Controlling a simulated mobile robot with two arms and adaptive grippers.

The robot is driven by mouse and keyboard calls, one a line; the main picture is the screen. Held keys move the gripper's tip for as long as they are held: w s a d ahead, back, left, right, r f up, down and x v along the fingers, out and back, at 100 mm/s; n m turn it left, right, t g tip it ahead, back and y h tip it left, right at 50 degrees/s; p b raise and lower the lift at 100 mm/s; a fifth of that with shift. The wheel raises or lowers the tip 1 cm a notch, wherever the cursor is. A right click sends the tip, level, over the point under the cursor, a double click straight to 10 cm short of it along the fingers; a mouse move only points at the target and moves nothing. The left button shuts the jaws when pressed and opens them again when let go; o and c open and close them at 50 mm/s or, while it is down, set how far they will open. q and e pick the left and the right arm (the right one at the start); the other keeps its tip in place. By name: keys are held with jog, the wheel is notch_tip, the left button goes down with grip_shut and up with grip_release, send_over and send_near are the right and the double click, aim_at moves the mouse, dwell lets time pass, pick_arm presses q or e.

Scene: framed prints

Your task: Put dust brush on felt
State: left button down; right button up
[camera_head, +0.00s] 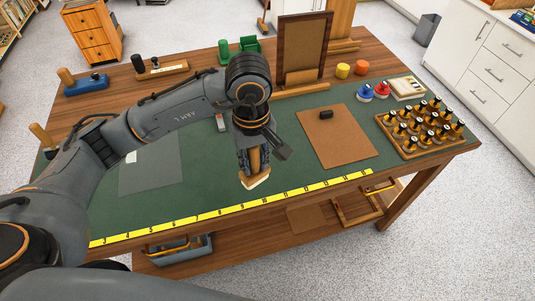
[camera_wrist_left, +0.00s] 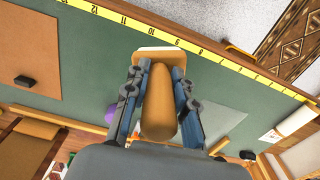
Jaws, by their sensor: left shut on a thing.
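My left gripper (camera_head: 253,160) is shut on the dust brush (camera_head: 257,182), which has a wooden handle and a pale, wide head. In the left wrist view the orange-brown handle (camera_wrist_left: 158,105) sits between the two fingers, with the head pointing towards the ruler edge. The green felt (camera_head: 220,184) covers most of the workbench top, and the brush is over it near the front. I cannot tell whether the head touches the felt. My right gripper is not in view.
A yellow ruler strip (camera_head: 240,208) runs along the front edge. A brown board (camera_head: 345,145) with a small black block lies right of the brush; a grey translucent sheet (camera_head: 152,170) lies left. A rack of black-topped bottles (camera_head: 408,143) stands right. An upright frame (camera_head: 303,45) stands behind.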

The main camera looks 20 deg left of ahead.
pick_arm(q)
jog(key=w+f+p, duration=0.1)
jog(key=w+f, duration=0.2)
jog(key=w+f+p, duration=0.2)
jog(key=f, duration=0.1)
jog(key=w+f+p, duration=0.2)
jog(key=w+f, duration=0.1)
jog(key=f, duration=0.1)
jog(key=shift+w+a, duration=0.1)
jog(key=shift+w, duration=0.25)
jog(key=shift+f, duration=0.25)
jog(key=shift+a, duration=0.1)
jog(key=shift+f, duration=0.1)
jog(key=shift+f, duration=0.15)
jog(key=c, duration=1.1)
grip_release()
